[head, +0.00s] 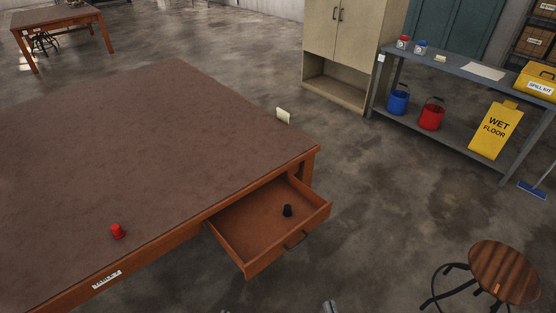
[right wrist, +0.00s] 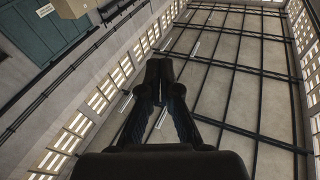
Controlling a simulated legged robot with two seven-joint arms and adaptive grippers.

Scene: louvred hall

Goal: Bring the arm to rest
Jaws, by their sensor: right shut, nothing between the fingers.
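My right gripper (right wrist: 158,72) shows in the right wrist view with its two black fingers together and nothing between them. It points up toward the roof beams and high windows, clear of any object. In the head view only a small grey part, likely of my own arm, shows at the bottom edge. My left gripper is not in view.
A large brown-topped table (head: 150,150) fills the left, with a red object (head: 118,231) near its front edge. Its drawer (head: 245,232) stands open, holding a small black object (head: 287,210). A round stool (head: 504,272) stands at lower right. Open floor lies between.

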